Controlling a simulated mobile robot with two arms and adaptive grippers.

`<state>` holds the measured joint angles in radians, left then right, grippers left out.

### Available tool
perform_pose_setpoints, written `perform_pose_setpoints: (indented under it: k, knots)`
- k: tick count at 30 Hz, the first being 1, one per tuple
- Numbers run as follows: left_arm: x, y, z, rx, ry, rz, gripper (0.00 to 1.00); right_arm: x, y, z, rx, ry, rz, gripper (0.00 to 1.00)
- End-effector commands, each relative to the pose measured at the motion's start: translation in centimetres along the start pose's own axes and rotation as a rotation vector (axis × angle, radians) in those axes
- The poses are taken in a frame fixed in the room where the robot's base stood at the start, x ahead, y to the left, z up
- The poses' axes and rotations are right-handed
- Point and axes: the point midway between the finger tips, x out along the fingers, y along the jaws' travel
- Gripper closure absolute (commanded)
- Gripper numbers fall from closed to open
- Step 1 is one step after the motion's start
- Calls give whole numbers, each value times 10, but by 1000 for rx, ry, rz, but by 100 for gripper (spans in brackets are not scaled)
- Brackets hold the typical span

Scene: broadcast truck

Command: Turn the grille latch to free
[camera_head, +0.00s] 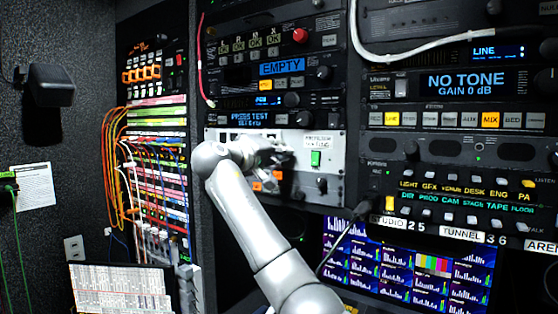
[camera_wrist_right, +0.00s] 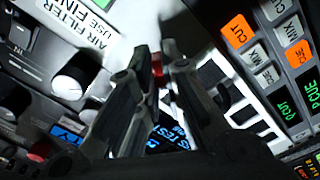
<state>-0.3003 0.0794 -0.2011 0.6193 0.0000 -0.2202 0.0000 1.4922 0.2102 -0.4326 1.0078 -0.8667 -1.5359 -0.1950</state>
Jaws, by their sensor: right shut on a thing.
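The white panel (camera_head: 325,185) in the middle rack bears a label and a green switch. In the wrist view the label (camera_wrist_right: 100,40) begins "AIR FILTER", and dark grille slots (camera_wrist_right: 235,95) show on the pale panel. My right gripper (camera_head: 277,153) is at this panel, left of the green switch. In the wrist view the right gripper (camera_wrist_right: 162,62) has its fingers close together on a small part with a red spot, which seems to be the grille latch (camera_wrist_right: 160,71). The fingers hide most of it, so I cannot tell its turn angle. My left gripper is not in view.
Knobs (camera_wrist_right: 72,77) and buttons (camera_wrist_right: 238,30) crowd both sides of the fingers. A patch bay (camera_head: 150,170) with orange cables stands left. A white cable (camera_head: 375,55) hangs over the right rack. Monitors (camera_head: 410,265) are below.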

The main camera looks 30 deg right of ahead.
Motion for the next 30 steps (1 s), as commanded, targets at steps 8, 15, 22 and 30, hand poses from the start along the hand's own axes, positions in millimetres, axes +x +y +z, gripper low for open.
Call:
perform_pose_setpoints:
  k: [8, 15, 22, 30]
  knots:
    - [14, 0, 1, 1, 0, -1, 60, 0, -8, 3, 258, -8, -10, 100]
    - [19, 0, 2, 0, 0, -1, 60, 0, -7, 3, 485, -10, -9, 100]
    - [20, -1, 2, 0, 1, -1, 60, 0, -7, 3, 687, -13, -8, 100]
    - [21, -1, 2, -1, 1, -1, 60, 0, -7, 3, 862, -12, -6, 100]
